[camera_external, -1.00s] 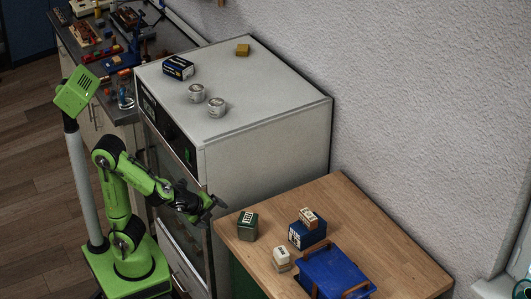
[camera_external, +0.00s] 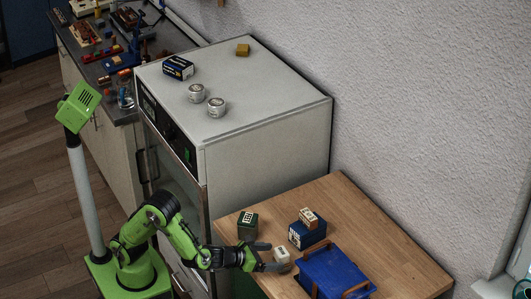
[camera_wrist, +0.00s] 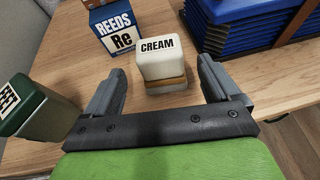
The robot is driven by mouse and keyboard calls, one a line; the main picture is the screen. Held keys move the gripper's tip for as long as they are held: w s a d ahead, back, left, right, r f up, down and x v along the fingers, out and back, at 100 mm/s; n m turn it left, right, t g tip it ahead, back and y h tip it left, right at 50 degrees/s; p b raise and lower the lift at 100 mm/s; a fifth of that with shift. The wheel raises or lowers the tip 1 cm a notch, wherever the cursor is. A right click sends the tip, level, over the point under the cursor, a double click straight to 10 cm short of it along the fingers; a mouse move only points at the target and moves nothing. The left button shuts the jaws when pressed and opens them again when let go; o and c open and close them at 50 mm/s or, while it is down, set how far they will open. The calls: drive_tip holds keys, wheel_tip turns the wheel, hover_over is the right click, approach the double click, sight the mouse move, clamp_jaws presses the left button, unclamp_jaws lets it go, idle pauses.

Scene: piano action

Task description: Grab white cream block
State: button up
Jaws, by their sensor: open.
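The white cream block (camera_external: 282,254) sits near the front edge of the wooden table. In the wrist view the cream block (camera_wrist: 160,58) shows the word CREAM on its top and has a tan layer below. My gripper (camera_external: 267,257) is open, and in the wrist view my gripper (camera_wrist: 160,80) has one finger on each side of the block. The fingertips reach about level with the block, with gaps visible on both sides.
A dark green block (camera_external: 248,226) stands left of my gripper. The table's right part (camera_external: 400,262) is clear.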

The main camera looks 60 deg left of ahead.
sight(276, 257)
drive_tip(key=b+x, duration=0.1)
drive_tip(key=x, duration=0.3)
drive_tip(key=shift+w+d+f, duration=0.1)
drive_tip(key=shift+w+f, duration=0.15)
drive_tip(key=shift+w, duration=0.05)
drive_tip(key=shift+s, duration=0.1)
drive_tip(key=shift+c, duration=0.4)
drive_tip(key=c, duration=1)
drive_tip(key=shift+r, duration=0.2)
drive_tip(key=shift+c, duration=0.2)
